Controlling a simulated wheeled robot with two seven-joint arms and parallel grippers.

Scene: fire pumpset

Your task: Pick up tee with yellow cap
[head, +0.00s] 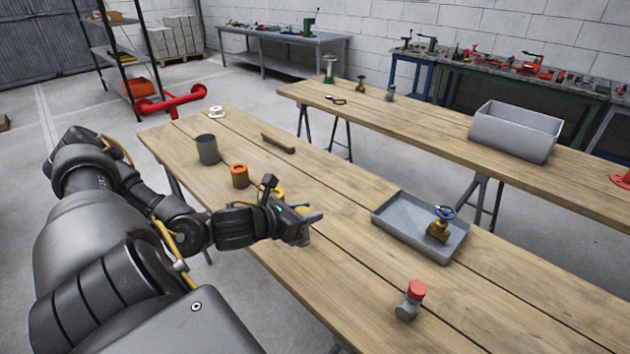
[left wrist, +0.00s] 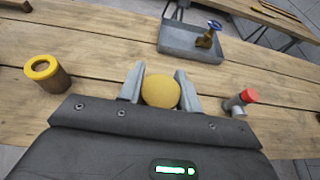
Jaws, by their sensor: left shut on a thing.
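My left gripper (head: 308,214) reaches over the near table. In the left wrist view its two fingers (left wrist: 160,88) are shut on the tee with the yellow cap (left wrist: 160,92), with the round yellow cap facing the camera between them. The tee's body is hidden below the cap, and I cannot tell whether it touches the table. In the head view the gripper hides most of it. My right gripper is not in view.
A grey tray (head: 392,222) holds a blue-handled brass valve (head: 440,226). A yellow-rimmed brown cylinder (left wrist: 46,73), an orange-topped one (head: 239,176) and a grey cup (head: 207,150) stand left. A grey bin (head: 515,130) is on the far table.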

